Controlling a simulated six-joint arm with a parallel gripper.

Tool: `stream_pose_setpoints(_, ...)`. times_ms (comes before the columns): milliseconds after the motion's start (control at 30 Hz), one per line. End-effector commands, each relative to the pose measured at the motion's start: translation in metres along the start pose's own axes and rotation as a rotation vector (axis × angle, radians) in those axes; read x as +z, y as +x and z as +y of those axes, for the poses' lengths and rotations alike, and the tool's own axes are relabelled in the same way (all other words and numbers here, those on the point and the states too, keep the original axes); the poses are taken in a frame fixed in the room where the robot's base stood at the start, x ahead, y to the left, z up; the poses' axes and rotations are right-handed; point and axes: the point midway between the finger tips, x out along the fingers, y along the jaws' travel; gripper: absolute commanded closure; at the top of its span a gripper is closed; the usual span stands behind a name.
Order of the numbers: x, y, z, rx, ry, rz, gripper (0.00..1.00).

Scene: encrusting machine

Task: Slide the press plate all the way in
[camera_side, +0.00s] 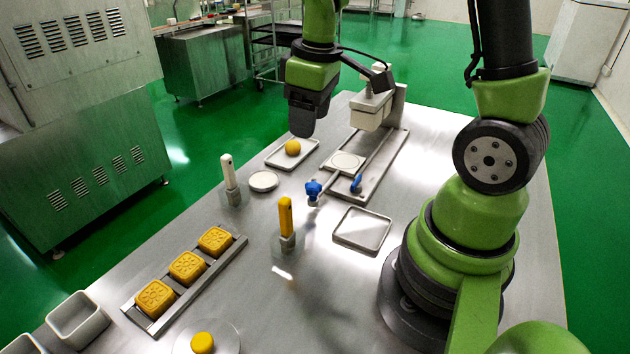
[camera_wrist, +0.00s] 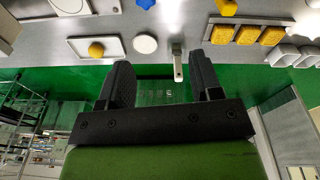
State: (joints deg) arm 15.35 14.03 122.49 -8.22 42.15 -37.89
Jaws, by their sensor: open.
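A pale plate (camera_side: 345,163) with a round white top sits between the rails of a metal frame (camera_side: 375,180), in front of the white press head (camera_side: 372,108). It appears to be the press plate. My gripper (camera_side: 304,131) hangs in the air left of the press, apart from the plate and knobs. In the wrist view my gripper (camera_wrist: 162,82) is open, with nothing between its fingers. A blue knob (camera_wrist: 228,8) shows at that view's top edge.
A yellow ball (camera_side: 292,147) lies on a small tray (camera_side: 273,163), near a white disc (camera_side: 263,181). A white-handled tool (camera_side: 228,170) and a yellow-handled tool (camera_side: 286,215) stand upright. An empty tray (camera_side: 350,236) lies right of centre. Yellow moulded cakes (camera_side: 187,266) line a rack.

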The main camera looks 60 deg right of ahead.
Motion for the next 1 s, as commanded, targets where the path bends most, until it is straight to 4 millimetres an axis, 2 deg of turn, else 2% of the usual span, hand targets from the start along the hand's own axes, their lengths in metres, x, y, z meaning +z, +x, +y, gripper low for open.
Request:
stream_pose_setpoints(33, 0.001, 0.016, 0.007, -0.010, -0.031, -0.042, 0.41)
stream_pose_setpoints(100, 0.002, 0.032, 0.015, -0.019, -0.079, -0.077, 0.41)
stream_pose_setpoints(300, 0.004, 0.056, 0.025, -0.037, -0.146, -0.123, 0.41)
stream_pose_setpoints(467, 0.007, 0.073, 0.024, -0.040, -0.151, -0.129, 0.41)
stream_pose_setpoints(800, 0.016, 0.133, 0.022, -0.041, -0.148, -0.129, 0.41)
stream_pose_setpoints(1000, 0.017, 0.150, 0.022, -0.038, -0.148, -0.124, 0.41)
